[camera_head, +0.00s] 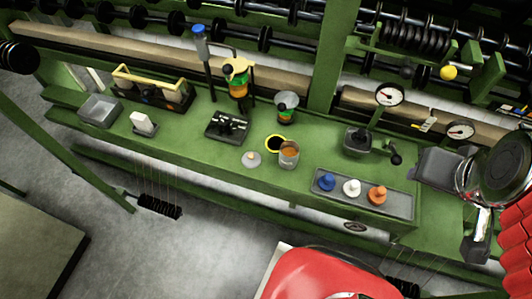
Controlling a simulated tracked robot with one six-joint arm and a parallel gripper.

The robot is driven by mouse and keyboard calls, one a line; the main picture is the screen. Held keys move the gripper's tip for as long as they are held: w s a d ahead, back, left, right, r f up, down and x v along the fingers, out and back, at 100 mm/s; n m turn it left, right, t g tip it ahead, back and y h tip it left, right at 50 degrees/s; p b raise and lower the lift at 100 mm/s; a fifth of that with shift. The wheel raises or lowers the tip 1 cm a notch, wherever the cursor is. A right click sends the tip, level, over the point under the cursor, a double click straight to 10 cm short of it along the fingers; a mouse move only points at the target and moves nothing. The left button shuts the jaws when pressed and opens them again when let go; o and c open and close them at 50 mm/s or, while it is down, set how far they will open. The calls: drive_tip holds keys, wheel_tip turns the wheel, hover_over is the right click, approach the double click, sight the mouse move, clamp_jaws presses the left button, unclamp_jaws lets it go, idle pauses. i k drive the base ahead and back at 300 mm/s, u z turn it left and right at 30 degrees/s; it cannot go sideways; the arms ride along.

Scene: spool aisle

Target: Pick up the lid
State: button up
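The lid (251,160) is a small grey disc with a pale knob. It lies flat on the green bench, near the front edge. An open tin (289,158) with orange-brown contents stands just to its right. My gripper (457,204) is at the right side of the view, far to the right of the lid. Its two dark fingers appear spread apart with nothing between them. My arm partly hides that end of the bench.
A grey tray (332,201) with blue, white and orange knobbed pieces is to the right. A black stand (228,126) is behind left. Bench left of the lid is clear.

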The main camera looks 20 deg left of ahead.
sight(250, 160)
drive_tip(key=z, duration=0.15)
drive_tip(key=k, duration=1.45)
drive_tip(key=u, duration=1.45)
drive_tip(key=i, duration=1.15)
drive_tip(key=u, duration=0.05)
